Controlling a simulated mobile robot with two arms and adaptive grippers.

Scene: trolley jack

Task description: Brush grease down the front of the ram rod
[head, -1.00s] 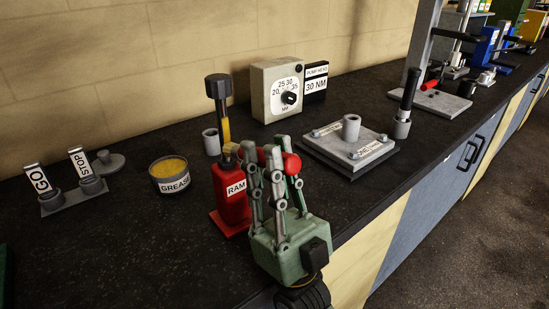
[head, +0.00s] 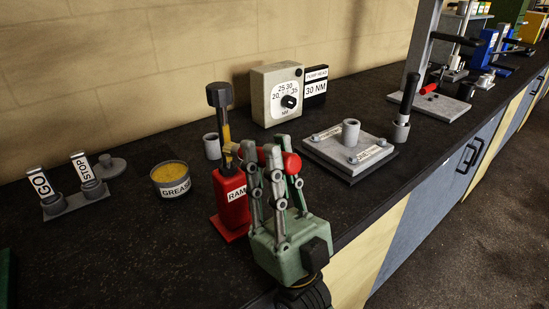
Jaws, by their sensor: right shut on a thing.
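The red ram (head: 233,198) stands upright on the worktop, marked RAM. Its dark rod (head: 226,128) rises from the top to a wide black head (head: 219,95). A yellow streak, like grease, runs down the rod's front. My right gripper (head: 268,152) is shut on a brush with a red handle end (head: 292,163). The brush lies roughly level, its tip (head: 231,149) by the foot of the rod; I cannot tell whether they touch. The fingers hide the brush's middle. An open tin of yellow grease (head: 174,188) stands to the left. My left gripper is out of view.
A grey cup (head: 212,146) stands behind the ram. A GO/STOP switch block (head: 76,199) and a grey lid (head: 108,167) lie left. A dial box (head: 277,93) stands behind. A grey plate with a socket (head: 349,150) and a black-handled tool (head: 407,105) stand right.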

